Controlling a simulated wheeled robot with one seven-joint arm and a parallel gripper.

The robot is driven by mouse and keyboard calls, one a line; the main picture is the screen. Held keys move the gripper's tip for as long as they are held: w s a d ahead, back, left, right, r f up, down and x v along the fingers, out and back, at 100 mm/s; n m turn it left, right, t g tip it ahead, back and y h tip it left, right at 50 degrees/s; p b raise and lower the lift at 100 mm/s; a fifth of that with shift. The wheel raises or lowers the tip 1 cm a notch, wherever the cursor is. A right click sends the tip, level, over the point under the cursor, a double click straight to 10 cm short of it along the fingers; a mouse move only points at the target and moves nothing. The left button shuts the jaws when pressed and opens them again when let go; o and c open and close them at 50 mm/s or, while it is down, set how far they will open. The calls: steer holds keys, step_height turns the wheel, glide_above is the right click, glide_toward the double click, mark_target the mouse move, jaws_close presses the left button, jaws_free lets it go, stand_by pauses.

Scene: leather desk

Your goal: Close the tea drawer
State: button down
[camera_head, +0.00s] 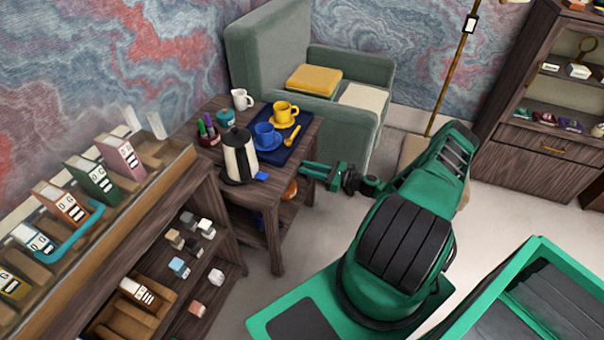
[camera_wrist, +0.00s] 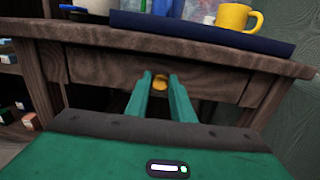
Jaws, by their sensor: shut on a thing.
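The tea drawer (camera_wrist: 105,68) is a dark wooden front under the top of the side table (camera_wrist: 290,66). A round brass knob (camera_wrist: 160,82) sits at its middle. My gripper (camera_wrist: 159,78) is shut on this knob, with one green finger on each side. In the head view my gripper (camera_head: 308,172) reaches the right side of the side table (camera_head: 218,105), just under its top edge. The drawer front seems close under the tabletop edge; I cannot tell whether it is fully flush. The head view hides most of the drawer.
On the table stand a kettle (camera_head: 239,158), a white jug (camera_head: 242,99) and a blue tray (camera_head: 300,146) with a blue cup (camera_head: 266,135) and a yellow cup (camera_head: 285,112). A green armchair (camera_head: 355,62) stands behind. A shelf unit (camera_head: 175,190) is at left.

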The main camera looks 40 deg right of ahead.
steer(key=shift+w+a, duration=0.15)
steer(key=shift+w, duration=0.1)
steer(key=c, duration=1.6)
jaws_free()
steer(key=shift+w, duration=0.1)
steer(key=shift+o, duration=0.2)
steer(key=v, duration=1)
steer(key=shift+s+d, duration=0.25)
steer(key=shift+s, duration=0.1)
